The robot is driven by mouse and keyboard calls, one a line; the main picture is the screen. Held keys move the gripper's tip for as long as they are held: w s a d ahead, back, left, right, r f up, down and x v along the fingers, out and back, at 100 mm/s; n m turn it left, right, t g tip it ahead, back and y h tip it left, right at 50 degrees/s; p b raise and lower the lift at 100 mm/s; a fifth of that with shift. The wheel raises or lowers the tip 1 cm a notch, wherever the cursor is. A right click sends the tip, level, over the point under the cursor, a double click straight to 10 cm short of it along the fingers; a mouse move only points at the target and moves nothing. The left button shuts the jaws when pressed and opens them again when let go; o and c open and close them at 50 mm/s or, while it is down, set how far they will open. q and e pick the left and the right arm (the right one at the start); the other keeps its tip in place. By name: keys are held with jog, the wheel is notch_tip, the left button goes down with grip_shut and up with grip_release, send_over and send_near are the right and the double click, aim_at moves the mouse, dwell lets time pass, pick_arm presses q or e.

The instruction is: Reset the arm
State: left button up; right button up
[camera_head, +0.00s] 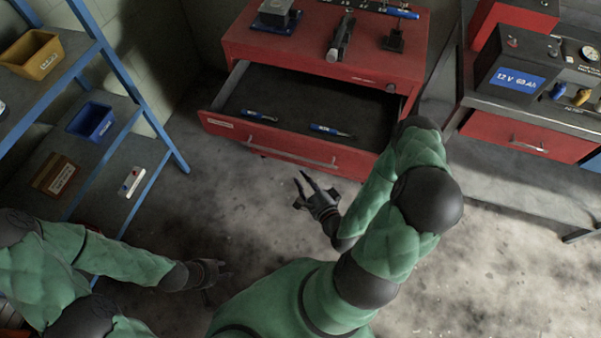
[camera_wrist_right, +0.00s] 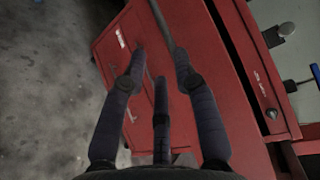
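My right gripper (camera_head: 312,192) is in front of the pulled-out red drawer (camera_head: 290,149), below its front in the head view. In the right wrist view my right gripper (camera_wrist_right: 160,62) has its three fingers spread apart, with nothing between them. The drawer front and its handle lie beyond the fingertips. My left gripper (camera_head: 215,272) is low on the left over the floor, dark and small. Whether its fingers are open or shut is unclear. I see no object in it.
Two blue-handled tools (camera_head: 328,130) (camera_head: 259,116) lie in the open drawer. The red cabinet top (camera_head: 318,55) holds several tools. A blue shelf rack (camera_head: 120,72) with bins stands left. A workbench (camera_head: 525,190) with a battery (camera_head: 515,75) stands right. Floor (camera_head: 500,270) is clear.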

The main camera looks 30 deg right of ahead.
jog(key=shift+s, duration=0.2)
dwell(0.5)
jog(key=w+a+f+n+g+y, duration=0.3)
jog(key=a+f+n+g, duration=0.2)
jog(key=f+n, duration=0.15)
jog(key=s+a+f+n+g+y, duration=0.2)
jog(key=s+a+f+n+g, duration=0.3)
jog(key=s+a+n+g, duration=0.6)
jog(key=shift+a+f, duration=0.2)
jog(key=shift+a, duration=0.25)
